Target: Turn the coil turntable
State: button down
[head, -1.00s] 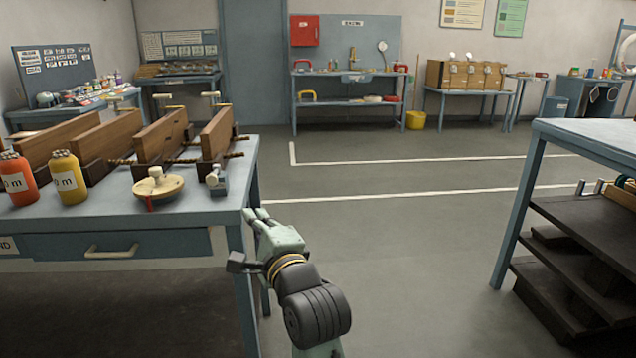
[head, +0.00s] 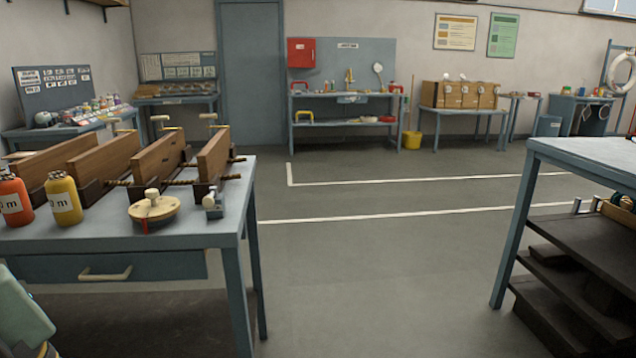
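A round cream disc with an upright knob (head: 154,208) lies on the front part of the left bench in the head view. It looks like the turntable, with a red mark hanging at its front edge; no coil is visible on it. A pale green part of my arm shows at the bottom left corner, close to the camera. My gripper's fingers are out of view, and nothing is seen touching the disc.
The left bench (head: 225,235) also carries an orange bottle (head: 14,200), a yellow bottle (head: 64,202), wooden boards in clamps (head: 160,160) and a small metal fitting (head: 214,204). A shelved table (head: 590,152) stands right. Open floor lies between them.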

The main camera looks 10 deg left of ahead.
aim_at(155, 208)
jog(key=i+j, duration=0.3)
jog(key=i, duration=0.15)
jog(key=i+j+u, duration=0.1)
jog(key=i+j, duration=0.2)
jog(key=i, duration=0.15)
